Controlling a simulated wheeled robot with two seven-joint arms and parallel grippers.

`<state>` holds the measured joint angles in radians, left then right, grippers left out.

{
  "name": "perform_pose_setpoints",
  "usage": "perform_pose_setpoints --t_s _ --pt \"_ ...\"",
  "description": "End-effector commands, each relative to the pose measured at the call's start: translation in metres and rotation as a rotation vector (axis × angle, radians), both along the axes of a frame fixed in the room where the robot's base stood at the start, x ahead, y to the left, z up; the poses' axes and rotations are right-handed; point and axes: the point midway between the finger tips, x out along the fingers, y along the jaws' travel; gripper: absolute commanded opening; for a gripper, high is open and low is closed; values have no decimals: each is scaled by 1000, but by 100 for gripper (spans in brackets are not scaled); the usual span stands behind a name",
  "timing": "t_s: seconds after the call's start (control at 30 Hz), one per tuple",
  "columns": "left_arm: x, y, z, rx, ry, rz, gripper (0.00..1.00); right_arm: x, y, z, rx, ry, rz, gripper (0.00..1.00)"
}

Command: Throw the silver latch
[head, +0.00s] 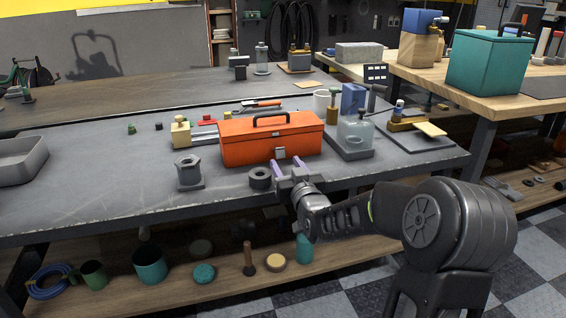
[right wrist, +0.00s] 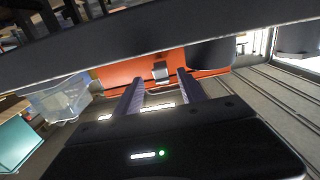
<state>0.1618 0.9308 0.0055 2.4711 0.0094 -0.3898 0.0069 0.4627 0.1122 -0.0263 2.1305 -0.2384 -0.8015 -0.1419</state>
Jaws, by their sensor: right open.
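The orange toolbox (head: 250,146) with a dark top handle (head: 270,117) stands on the dark workbench. Its silver latch (head: 280,153) is a small plate on the front face; it also shows in the right wrist view (right wrist: 161,71). I cannot tell its exact position. My right gripper (head: 289,165) is open and empty just in front of the toolbox, below the latch in the head view. In the right wrist view its two purple fingers (right wrist: 160,90) stand apart, with the latch between and beyond their tips. I see no contact. My left gripper is not in view.
A black ring-shaped part (head: 260,178) lies close to the left of my right gripper. A grey hex-topped part (head: 188,171) stands farther left. A clear container on a grey base (head: 352,153) stands right of the toolbox. The bench's front left is mostly clear.

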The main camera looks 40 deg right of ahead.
Motion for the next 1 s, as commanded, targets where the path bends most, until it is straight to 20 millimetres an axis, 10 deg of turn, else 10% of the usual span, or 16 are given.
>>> perform_pose_setpoints --t_s 0.53,1.0 --pt "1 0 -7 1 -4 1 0 30 -10 0 0 0 1 47" --pt "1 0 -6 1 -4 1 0 30 -10 0 0 0 0 10"
